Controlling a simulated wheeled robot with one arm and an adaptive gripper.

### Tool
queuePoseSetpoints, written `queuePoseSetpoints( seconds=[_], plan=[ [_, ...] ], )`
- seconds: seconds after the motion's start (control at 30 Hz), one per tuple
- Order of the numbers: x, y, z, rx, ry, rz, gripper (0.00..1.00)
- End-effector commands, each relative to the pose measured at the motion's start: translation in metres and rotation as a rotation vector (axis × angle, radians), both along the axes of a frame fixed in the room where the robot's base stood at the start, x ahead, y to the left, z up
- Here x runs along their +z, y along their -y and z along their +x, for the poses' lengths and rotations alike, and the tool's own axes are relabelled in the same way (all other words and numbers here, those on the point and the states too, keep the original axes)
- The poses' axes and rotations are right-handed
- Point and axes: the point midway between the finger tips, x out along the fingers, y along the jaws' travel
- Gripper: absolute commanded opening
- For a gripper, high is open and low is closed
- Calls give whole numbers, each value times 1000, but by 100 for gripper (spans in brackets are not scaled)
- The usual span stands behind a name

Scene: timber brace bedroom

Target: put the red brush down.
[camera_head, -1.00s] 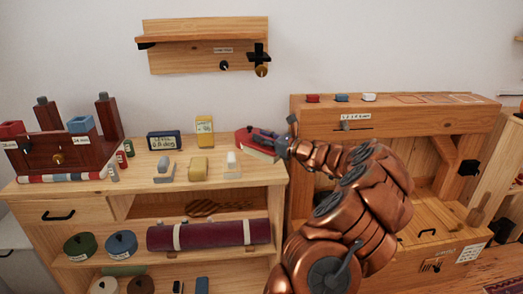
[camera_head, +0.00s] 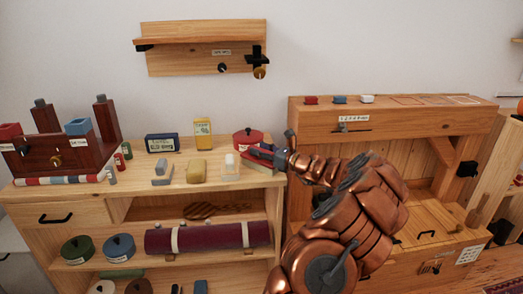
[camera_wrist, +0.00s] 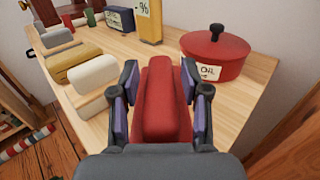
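The red brush (camera_wrist: 162,105) lies between the two fingers of my gripper (camera_wrist: 160,82) in the wrist view, with a purple pad close against each side. My gripper looks shut on it. In the head view my gripper (camera_head: 266,153) is at the right end of the wooden cabinet top (camera_head: 222,180). The red brush (camera_head: 262,165) shows just below the fingers, with a pale underside. It is at or very near the top's surface; I cannot tell whether it touches.
A red lidded pot (camera_wrist: 214,55) stands just behind the brush. A white-topped block (camera_wrist: 92,80) and a yellow block (camera_head: 197,170) stand to its left. A yellow box (camera_head: 203,133) is farther back. The top's right edge is close by.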

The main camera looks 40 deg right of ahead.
Motion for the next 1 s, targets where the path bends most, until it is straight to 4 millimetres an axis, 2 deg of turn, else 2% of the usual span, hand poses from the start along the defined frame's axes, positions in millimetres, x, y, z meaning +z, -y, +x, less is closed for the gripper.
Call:
queuePoseSetpoints(
  seconds=[0.47, 1.0],
  plan=[
    [3, 1, -2, -1, -1, 0, 56],
    [4, 13, -92, -4, 1, 1, 56]
  ],
)
